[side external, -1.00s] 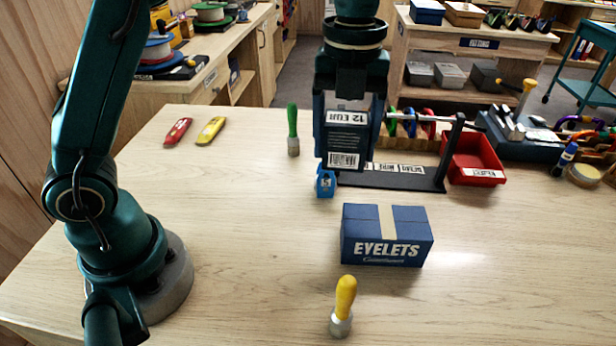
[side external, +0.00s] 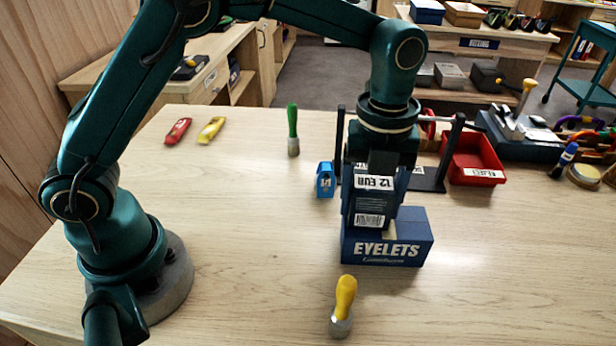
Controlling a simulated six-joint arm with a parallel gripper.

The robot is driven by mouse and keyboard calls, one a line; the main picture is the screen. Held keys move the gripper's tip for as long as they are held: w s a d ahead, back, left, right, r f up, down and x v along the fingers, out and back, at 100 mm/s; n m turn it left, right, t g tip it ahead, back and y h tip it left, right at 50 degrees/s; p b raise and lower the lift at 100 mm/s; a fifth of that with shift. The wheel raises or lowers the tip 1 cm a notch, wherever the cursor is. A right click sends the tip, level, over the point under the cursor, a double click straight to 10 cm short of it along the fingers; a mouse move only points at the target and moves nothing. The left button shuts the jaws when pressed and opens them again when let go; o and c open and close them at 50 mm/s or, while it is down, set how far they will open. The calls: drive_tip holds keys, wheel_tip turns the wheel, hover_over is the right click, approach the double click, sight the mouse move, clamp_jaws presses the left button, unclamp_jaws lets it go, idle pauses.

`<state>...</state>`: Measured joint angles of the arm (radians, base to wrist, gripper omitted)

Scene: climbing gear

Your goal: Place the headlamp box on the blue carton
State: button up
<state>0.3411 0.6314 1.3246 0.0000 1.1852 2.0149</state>
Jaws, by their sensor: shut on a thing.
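The headlamp box (side external: 371,203) is a dark blue box with a white "12 EUR" label and a barcode sticker. My gripper (side external: 376,185) points down and is shut on it. The blue carton (side external: 388,250), marked "EYELETS", sits on the table in the middle right. The headlamp box overlaps the carton's left part and upper front in the picture. I cannot tell whether the two touch. The gripper and box hide much of the carton's top.
A yellow-handled brush (side external: 344,305) stands in front of the carton. A small blue item (side external: 325,180) and a green-handled brush (side external: 293,130) stand behind to the left. A rack (side external: 427,180) and a red bin (side external: 474,160) stand behind. The left table is mostly clear.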

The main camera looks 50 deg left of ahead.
sight(374, 183)
drive_tip(key=o, duration=1.4)
drive_tip(key=shift+f, duration=0.1)
drive_tip(key=shift+o, duration=0.2)
wheel_tip(374, 183, up, 11)
drive_tip(key=shift+r, duration=0.65)
